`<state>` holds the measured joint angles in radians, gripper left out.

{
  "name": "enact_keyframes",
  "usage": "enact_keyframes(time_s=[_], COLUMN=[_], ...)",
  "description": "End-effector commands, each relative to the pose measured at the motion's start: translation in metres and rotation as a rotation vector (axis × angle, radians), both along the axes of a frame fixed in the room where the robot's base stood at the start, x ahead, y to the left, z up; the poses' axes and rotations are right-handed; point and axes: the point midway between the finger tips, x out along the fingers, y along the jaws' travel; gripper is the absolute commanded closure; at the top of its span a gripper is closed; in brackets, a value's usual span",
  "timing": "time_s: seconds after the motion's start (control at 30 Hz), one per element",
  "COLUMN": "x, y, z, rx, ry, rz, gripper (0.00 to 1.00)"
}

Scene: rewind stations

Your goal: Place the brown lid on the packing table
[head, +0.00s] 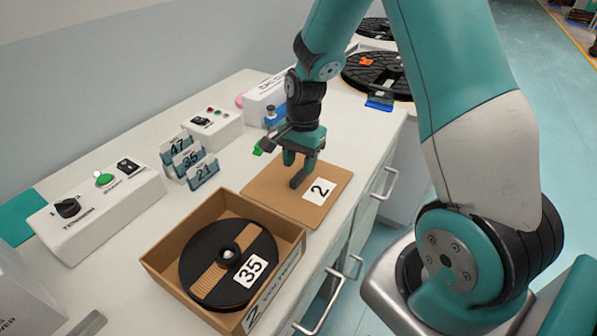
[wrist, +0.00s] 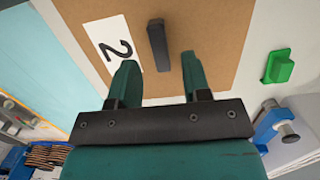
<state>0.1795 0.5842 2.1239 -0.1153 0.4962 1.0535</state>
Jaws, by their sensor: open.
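The brown lid (head: 331,206) is a flat board with a white label "2". It lies flat on the white packing table (head: 113,222), just behind the open box, in the head view. In the wrist view the lid (wrist: 212,22) fills the upper middle, with a dark upright handle (wrist: 157,46) on it. My gripper (head: 300,174) is just above the lid. In the wrist view my gripper (wrist: 160,80) is open, with the handle ahead of and between its two fingertips. No contact with the handle shows.
A cardboard box (head: 295,238) holding a black reel (head: 205,262) labelled "35" stands in front of the lid. A tension control unit (head: 97,212), number cards (head: 188,161) and a green clip (wrist: 279,67) are nearby. Black reels (head: 378,75) lie at the back right.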

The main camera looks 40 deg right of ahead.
Motion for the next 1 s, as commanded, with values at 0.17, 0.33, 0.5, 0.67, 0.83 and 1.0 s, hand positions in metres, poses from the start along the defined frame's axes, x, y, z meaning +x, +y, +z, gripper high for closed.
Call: enact_keyframes(time_s=[0.17,0.33,0.5,0.67,0.83,1.0], x=[0.003,0.004,0.002,-0.028,-0.106,-0.178], y=[-0.005,-0.008,-0.004,0.054,0.136,0.176], z=[0.043,0.071,0.089,0.126,0.167,0.184], rx=[-0.001,-0.001,0.004,0.056,0.142,0.202], ry=[-0.008,-0.006,-0.010,-0.100,-0.263,-0.401], rz=[-0.001,-0.001,0.032,0.406,1.068,1.564], gripper=[0.56,0.56,0.56,0.56,0.56,0.56])
